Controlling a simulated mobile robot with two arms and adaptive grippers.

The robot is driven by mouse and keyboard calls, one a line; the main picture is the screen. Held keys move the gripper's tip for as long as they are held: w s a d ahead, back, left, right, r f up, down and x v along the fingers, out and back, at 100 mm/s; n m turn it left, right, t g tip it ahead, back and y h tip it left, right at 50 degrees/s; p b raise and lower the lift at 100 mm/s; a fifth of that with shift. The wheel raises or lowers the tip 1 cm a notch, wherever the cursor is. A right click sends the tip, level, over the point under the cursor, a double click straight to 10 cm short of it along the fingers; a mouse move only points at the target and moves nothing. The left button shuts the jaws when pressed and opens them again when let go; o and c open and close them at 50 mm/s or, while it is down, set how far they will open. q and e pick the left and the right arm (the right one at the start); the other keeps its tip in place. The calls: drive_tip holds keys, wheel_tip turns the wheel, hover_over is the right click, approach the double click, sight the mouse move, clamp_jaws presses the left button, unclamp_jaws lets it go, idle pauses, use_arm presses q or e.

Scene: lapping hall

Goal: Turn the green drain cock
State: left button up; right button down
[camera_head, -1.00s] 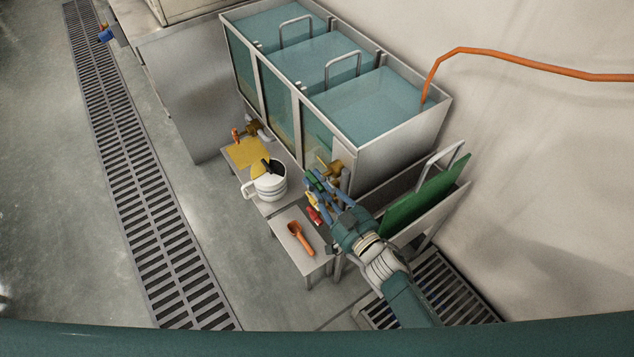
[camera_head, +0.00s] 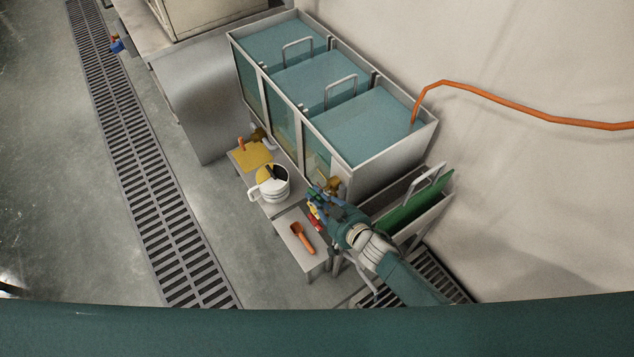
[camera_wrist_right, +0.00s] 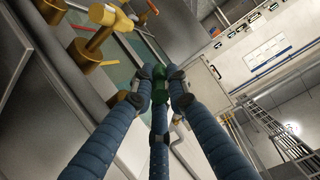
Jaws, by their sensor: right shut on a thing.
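The green drain cock (camera_wrist_right: 159,83) shows in the right wrist view, between the tips of my right gripper's blue fingers (camera_wrist_right: 158,90). The fingers are closed around it and cover part of it. In the head view my right gripper (camera_head: 318,203) is at the front of the near tank, by the brass fittings (camera_head: 332,186); the green cock is mostly hidden there. In the wrist view, a brass valve with a yellow handle (camera_wrist_right: 111,17) is at upper left, apart from the fingers. My left gripper is not in view.
Three water-filled tanks (camera_head: 376,160) stand along the wall. Below them, small stands hold a white jug (camera_head: 273,189), a yellow cloth (camera_head: 250,155) and an orange scoop (camera_head: 302,238). A green panel (camera_head: 411,208) stands in a bin at right. A floor grate (camera_head: 150,185) runs at left.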

drive_tip(key=g+h+p, duration=0.1)
drive_tip(key=p, duration=0.2)
drive_tip(key=r+g+h+p, duration=0.1)
drive_tip(key=p, duration=0.2)
drive_tip(key=shift+w+r+g, duration=0.3)
drive_tip(key=shift+w, duration=0.05)
use_arm(q)
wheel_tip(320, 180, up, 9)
drive_tip(key=p, duration=0.1)
use_arm(e)
drive_tip(key=shift+f+g, duration=0.1)
drive_tip(key=shift+g, duration=0.3)
drive_tip(key=shift+w+a+f+g+h, duration=0.1)
drive_tip(key=shift+f+g+h, duration=0.05)
drive_tip(key=shift+g+h, duration=0.3)
drive_tip(key=shift+a+f+g+h+b, duration=0.1)
drive_tip(key=shift+f+g+h+b, duration=0.2)
drive_tip(key=shift+g+h+b, duration=0.65)
drive_tip(key=shift+a+g+h+b, duration=0.1)
drive_tip(key=shift+g+h+b, duration=0.3)
drive_tip(key=shift+g+b, duration=0.65)
use_arm(q)
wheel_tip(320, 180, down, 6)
drive_tip(key=b, duration=0.2)
use_arm(e)
drive_tip(key=shift+r+g+h, duration=0.1)
drive_tip(key=shift+g+h, duration=0.4)
drive_tip(key=shift+g, duration=0.15)
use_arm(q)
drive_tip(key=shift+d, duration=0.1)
